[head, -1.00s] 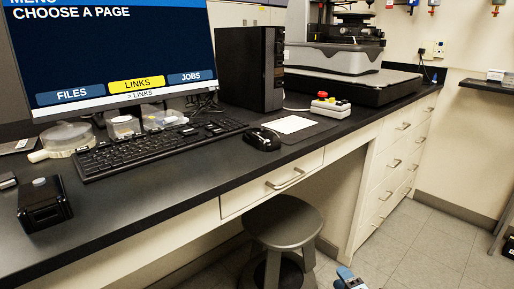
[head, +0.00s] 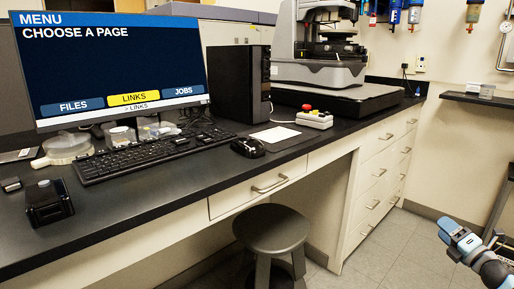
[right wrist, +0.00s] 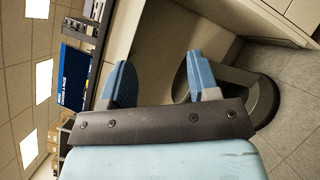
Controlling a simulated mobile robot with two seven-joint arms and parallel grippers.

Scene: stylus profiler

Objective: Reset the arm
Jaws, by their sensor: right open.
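The monitor (head: 110,70) on the left shows a menu reading "CHOOSE A PAGE" with FILES, LINKS and JOBS; LINKS is yellow. It also shows sideways in the right wrist view (right wrist: 72,85). A small control box (head: 314,119) with a red button sits right of the computer tower. The stylus profiler (head: 320,72) stands at the back. My right gripper (head: 447,228) is at the lower right, away from the desk; its two blue fingers (right wrist: 160,82) are apart and empty. My left gripper is out of view.
A grey stool (head: 272,230) stands below the desk drawer (head: 262,190). A black device (head: 48,203) sits at the desk's front left. A drawer cabinet (head: 380,175) supports the right end. A shelf (head: 478,99) is on the right wall. Floor between is open.

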